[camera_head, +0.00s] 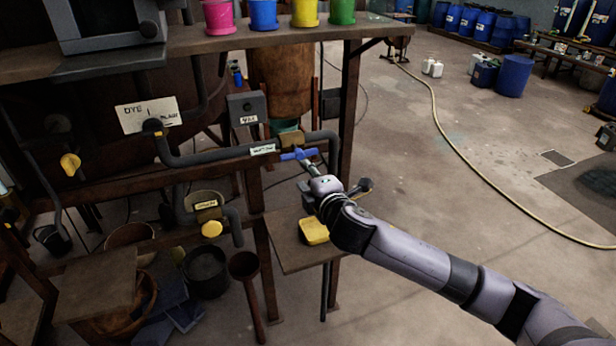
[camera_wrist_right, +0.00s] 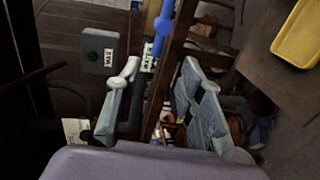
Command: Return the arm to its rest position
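My right arm comes in from the lower right in the head view. Its gripper (camera_head: 309,170) is close to a blue valve handle (camera_head: 297,154) on a dark grey pipe (camera_head: 215,156). In the right wrist view the two fingers of the gripper (camera_wrist_right: 161,72) stand apart, with nothing held between them. The blue handle (camera_wrist_right: 162,30) shows just past the fingertips; whether a finger touches it I cannot tell. My left arm and gripper are not in view.
A shelf (camera_head: 270,40) with several coloured cups runs above the pipe. A small low table (camera_head: 285,258) with a yellow tray (camera_head: 313,231) stands below the gripper. Buckets (camera_head: 206,272) stand lower left. A hose (camera_head: 470,165) crosses the mostly open floor at right.

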